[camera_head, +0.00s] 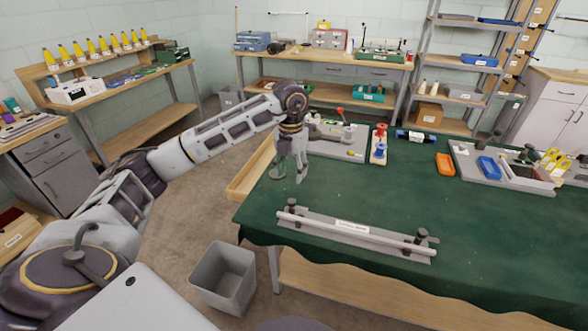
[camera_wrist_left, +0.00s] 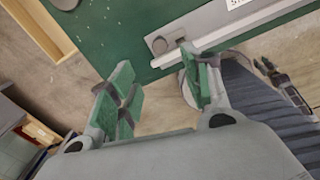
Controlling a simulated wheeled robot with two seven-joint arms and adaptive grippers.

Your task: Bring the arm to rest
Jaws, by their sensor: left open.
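My left arm (camera_head: 215,135) reaches from the lower left to the left end of the green-covered table (camera_head: 460,240). Its gripper (camera_head: 294,176) points down over the table's left edge, open, with nothing between the fingers. In the left wrist view the two green-padded fingers (camera_wrist_left: 156,62) stand apart. A grey base with a long pale rod (camera_head: 352,232) lies near the table's front edge, to the right of and nearer than the gripper; part of it shows in the left wrist view (camera_wrist_left: 215,35). My right gripper does not show.
A grey fixture (camera_head: 340,140) stands just behind the gripper, beside red and blue spools (camera_head: 379,146). An orange block (camera_head: 445,164) and a grey tray (camera_head: 510,178) with a blue bin are at right. A grey waste bin (camera_head: 223,278) stands on the floor. The table's middle is clear.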

